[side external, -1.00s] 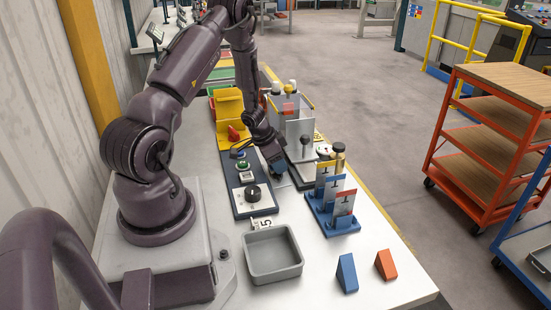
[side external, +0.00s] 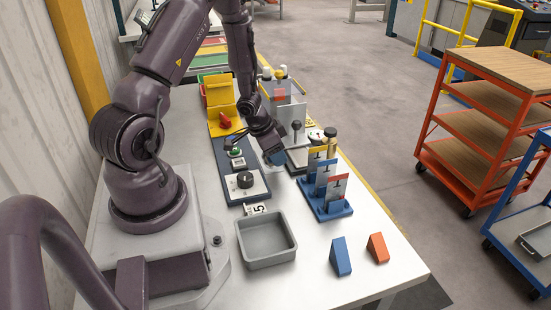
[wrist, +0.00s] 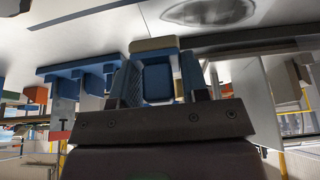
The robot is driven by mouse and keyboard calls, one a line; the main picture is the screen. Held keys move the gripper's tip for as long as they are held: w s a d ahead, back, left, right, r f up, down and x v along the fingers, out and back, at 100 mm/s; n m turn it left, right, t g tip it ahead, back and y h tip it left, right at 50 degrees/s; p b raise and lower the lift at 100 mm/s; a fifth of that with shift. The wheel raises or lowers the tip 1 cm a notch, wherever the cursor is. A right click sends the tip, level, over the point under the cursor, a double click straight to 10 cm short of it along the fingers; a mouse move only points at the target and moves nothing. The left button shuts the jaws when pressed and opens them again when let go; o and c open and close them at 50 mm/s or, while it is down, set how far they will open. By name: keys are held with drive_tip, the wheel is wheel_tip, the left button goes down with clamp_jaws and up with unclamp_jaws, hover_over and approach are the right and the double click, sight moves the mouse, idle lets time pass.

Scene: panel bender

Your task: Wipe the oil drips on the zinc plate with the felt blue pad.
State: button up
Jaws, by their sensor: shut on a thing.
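My gripper (wrist: 157,85) is shut on the blue pad (wrist: 157,80), which sits between its two fingers in the wrist view. A beige-grey strip (wrist: 153,44) shows at the pad's far end. A grey metal surface, seemingly the zinc plate (wrist: 165,22), lies beyond the pad, with a dark oval smear (wrist: 210,12) on it, perhaps oil. In the side view, my gripper (side external: 270,148) points down with the pad (side external: 277,157) low over the bench, between the control panel and the blue rack. Whether the pad touches the plate, I cannot tell. Separate drips cannot be made out there.
The blue rack (side external: 330,211) with upright cards stands close to the right. The dark control panel (side external: 233,172) with a black knob is on the left. A lever fixture (side external: 297,140) stands behind. A grey tray (side external: 266,258) and two wedges (side external: 340,257) are nearer the camera.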

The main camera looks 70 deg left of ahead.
drive_tip(key=shift+r, duration=2.55)
drive_tip(key=shift+r, duration=0.2)
wheel_tip(320, 180, up, 16)
drive_tip(key=f, duration=0.1)
drive_tip(key=w+d, duration=0.3)
drive_tip(key=d, duration=0.9)
drive_tip(key=w+d, duration=0.3)
drive_tip(key=d, duration=0.8)
drive_tip(key=f, duration=0.5)
drive_tip(key=shift+w, duration=0.2)
drive_tip(key=shift+r, duration=0.1)
